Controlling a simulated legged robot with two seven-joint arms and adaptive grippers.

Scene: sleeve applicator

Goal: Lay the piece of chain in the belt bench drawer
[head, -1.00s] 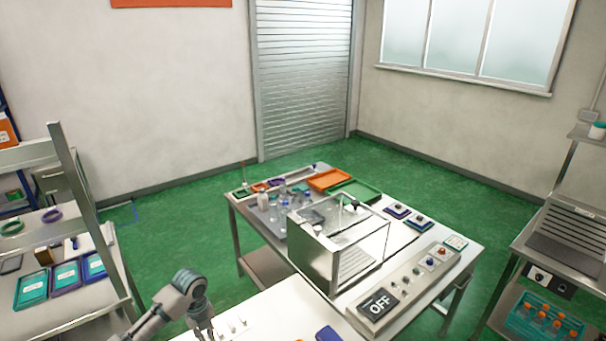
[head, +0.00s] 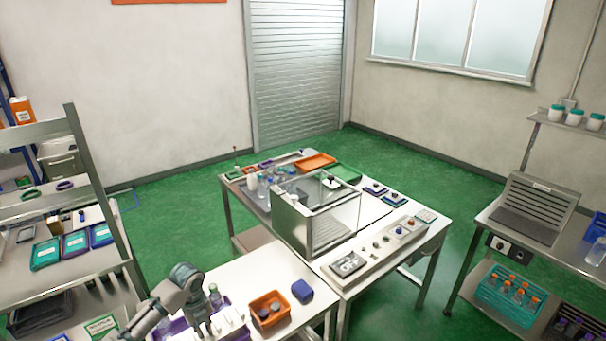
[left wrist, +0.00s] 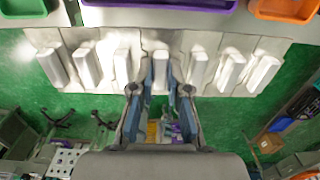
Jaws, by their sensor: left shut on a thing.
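The piece of chain (left wrist: 198,70) is a pale strip with several upright white blocks, running across the left wrist view. My left gripper (left wrist: 160,88) is shut on its middle link, and the strip spreads out to both sides of the fingers. In the head view my left gripper (head: 207,327) is low at the front bench, and white blocks of the chain (head: 234,316) show just right of it. The rest of the chain is hidden or cut off there. My right gripper is not in view.
The front bench holds an orange bin (head: 268,310), a blue box (head: 302,291) and a clear bottle (head: 215,296). Behind it stands a bench with a clear-sided machine (head: 318,215). A shelf rack is at left, a steel bench (head: 540,239) at right. Green floor lies between.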

